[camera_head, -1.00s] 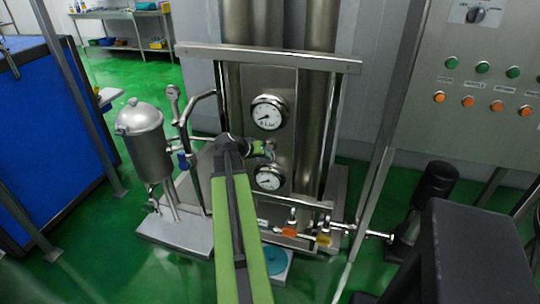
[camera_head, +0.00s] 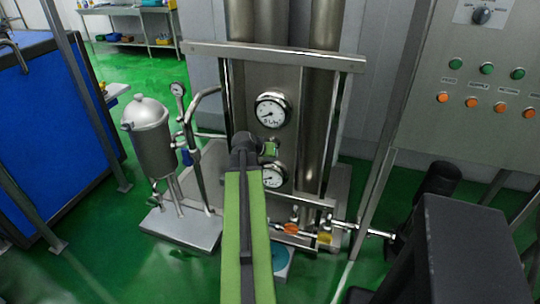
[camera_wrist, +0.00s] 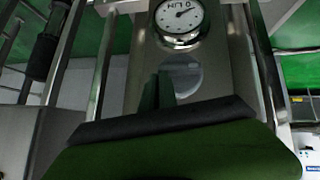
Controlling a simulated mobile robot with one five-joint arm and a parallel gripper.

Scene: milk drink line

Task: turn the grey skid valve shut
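The tall steel skid stands ahead of me, with an upper dial (camera_head: 272,110) and a lower dial (camera_head: 274,176) on its front plate. A round grey disc (camera_wrist: 188,75), which looks like the grey valve, sits on the plate beside a dial (camera_wrist: 180,16) in the wrist view. My gripper (camera_head: 270,148) is in front of the plate between the dials. In the wrist view its dark fingers (camera_wrist: 158,90) are close together and overlap the disc's left side. Contact and any gap between the fingers are unclear. My arm hides part of the skid in the head view.
A steel tank (camera_head: 150,135) with pipes stands left of the skid. Orange (camera_head: 291,229) and yellow (camera_head: 324,237) valve handles sit low on the skid. A control panel (camera_head: 475,125) is at right, a blue cabinet (camera_head: 45,140) at left.

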